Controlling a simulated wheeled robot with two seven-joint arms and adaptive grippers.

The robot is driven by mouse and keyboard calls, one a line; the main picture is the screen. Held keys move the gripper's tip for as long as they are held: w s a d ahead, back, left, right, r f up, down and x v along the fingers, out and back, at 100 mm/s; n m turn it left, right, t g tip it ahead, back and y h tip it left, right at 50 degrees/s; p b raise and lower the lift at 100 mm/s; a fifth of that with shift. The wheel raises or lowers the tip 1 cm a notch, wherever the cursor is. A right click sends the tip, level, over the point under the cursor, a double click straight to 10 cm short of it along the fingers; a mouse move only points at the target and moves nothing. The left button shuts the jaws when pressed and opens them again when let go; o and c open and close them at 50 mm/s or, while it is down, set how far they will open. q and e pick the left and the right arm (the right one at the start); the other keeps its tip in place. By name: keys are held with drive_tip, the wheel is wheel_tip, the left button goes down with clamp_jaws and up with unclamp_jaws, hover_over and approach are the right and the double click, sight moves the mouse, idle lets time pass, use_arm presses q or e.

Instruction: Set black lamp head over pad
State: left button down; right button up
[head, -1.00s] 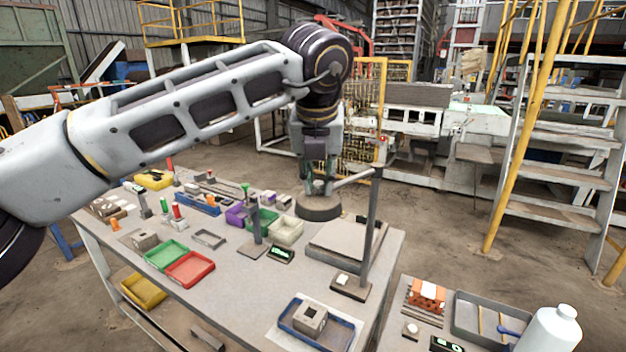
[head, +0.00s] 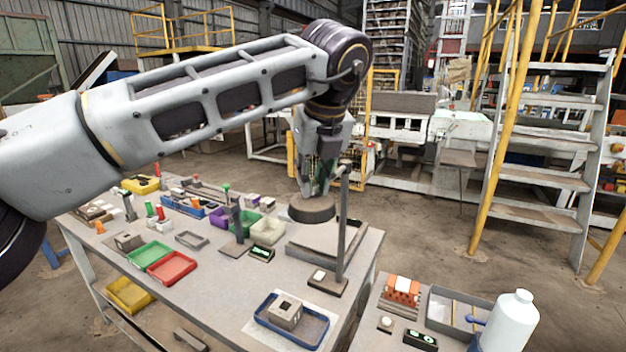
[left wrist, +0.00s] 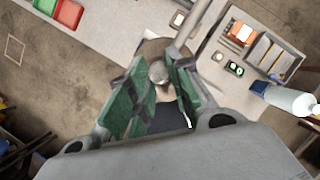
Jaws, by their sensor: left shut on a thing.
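The black lamp head (head: 312,209) is a dark round disc on an arm from an upright grey post (head: 342,225) with a flat base. My left gripper (head: 314,190) is above the head, shut on its top. In the left wrist view a round knob (left wrist: 159,72) sits between the green fingers, with the brownish disc (left wrist: 150,48) partly hidden behind them. The pad (head: 322,243) is a grey square slab on the table; the head appears above its back-left part, hiding some of it. The exact overlap and height are hard to tell. My right gripper is not in view.
Left of the pad stand a second post (head: 237,222), a small display (head: 261,254) and several coloured trays. A blue tray (head: 262,322) with a hollow block lies at the front. A side table at right holds a white bottle (head: 510,322) and an orange block (head: 402,290).

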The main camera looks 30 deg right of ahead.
use_arm(q)
drive_tip(key=shift+r, duration=0.15)
drive_tip(key=c, duration=1.5)
unclamp_jaws()
drive_tip(key=shift+d, duration=0.1)
drive_tip(key=shift+o, duration=1.2)
drive_tip(key=v, duration=1.2)
drive_tip(key=shift+s+d, duration=0.1)
